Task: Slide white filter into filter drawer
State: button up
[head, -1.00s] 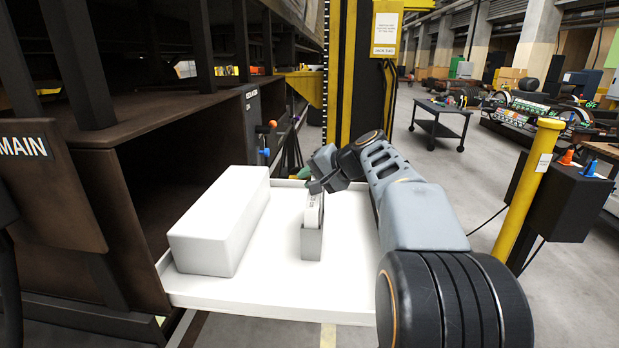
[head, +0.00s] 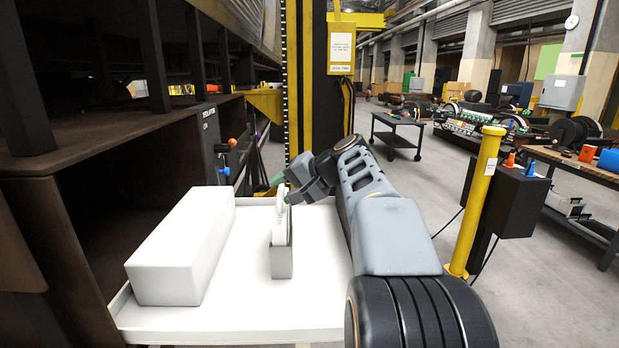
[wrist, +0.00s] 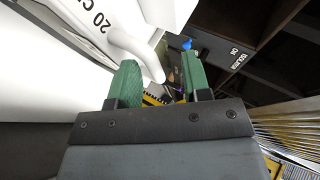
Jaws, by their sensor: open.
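The white filter (head: 281,212) stands upright in a narrow grey open-topped holder (head: 282,262) on the white tray (head: 318,300). Its upper part sticks out above the holder. I cannot tell whether this grey holder is the filter drawer. My gripper (head: 287,194) is at the filter's top, on its right side. In the wrist view my green fingertips (wrist: 163,85) are apart, and the filter's white curved handle (wrist: 135,45) reaches down beside the left finger, toward the gap. Lettering shows on a white face beside the handle. Whether the fingers touch the handle is unclear.
A large white box (head: 180,245) lies left of the holder on the tray. A dark brown open compartment (head: 90,215) stands at the left. A yellow post (head: 478,200) with a black box (head: 507,203) stands to the right.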

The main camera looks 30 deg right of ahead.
jog(key=v, duration=0.9)
jog(key=shift+r, duration=0.2)
jog(key=shift+a, duration=0.1)
